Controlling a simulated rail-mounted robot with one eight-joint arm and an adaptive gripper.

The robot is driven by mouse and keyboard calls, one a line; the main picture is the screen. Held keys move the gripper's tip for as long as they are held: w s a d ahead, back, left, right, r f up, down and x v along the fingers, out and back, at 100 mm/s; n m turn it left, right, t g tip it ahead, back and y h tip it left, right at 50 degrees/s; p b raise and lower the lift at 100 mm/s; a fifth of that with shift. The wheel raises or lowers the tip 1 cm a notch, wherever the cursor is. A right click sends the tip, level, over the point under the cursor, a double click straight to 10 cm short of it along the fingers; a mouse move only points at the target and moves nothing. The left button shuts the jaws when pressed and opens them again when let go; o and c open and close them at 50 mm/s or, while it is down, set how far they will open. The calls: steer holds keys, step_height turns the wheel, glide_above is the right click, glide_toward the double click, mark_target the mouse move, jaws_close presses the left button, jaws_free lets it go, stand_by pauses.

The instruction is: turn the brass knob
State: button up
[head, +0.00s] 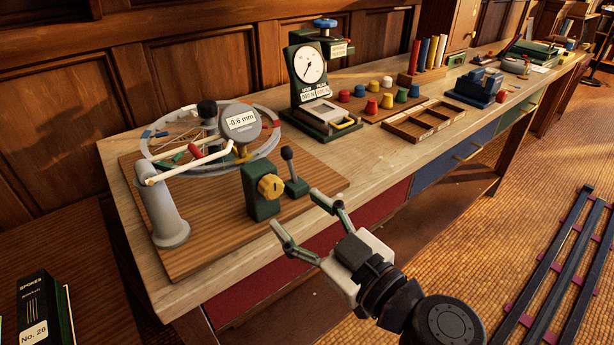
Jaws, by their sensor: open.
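The brass knob (271,187) is a yellow lobed knob on the front of a small dark green block (262,205). The block stands on a wooden board (215,243) at the near end of the bench. My gripper (294,208) is open and empty, its two fingers spread and pointing toward the block from the lower right. The fingers appear apart from the knob, which shows whole between the block and my left fingertip. The exact gap in depth is hard to tell.
A black-handled lever (290,165) stands just right of the knob block. Behind are a spoked wheel (277,141) and a gauge (240,122) reading -0.6 mm. A grey post (163,205) with a white arm stands left. A dial press (308,75) and coloured pegs stand farther along.

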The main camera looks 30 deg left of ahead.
mark_target(275, 192)
steer(key=b+x, duration=0.1)
steer(key=x, duration=0.6)
steer(key=shift+a, duration=0.15)
steer(key=c, duration=1.1)
steer(key=m, duration=0.6)
steer(key=shift+m, duration=0.3)
steer(key=m, duration=0.6)
steer(key=shift+s, duration=0.1)
steer(key=m, duration=0.7)
steer(key=shift+m, duration=0.3)
steer(key=m, duration=0.6)
steer(key=shift+r, duration=0.1)
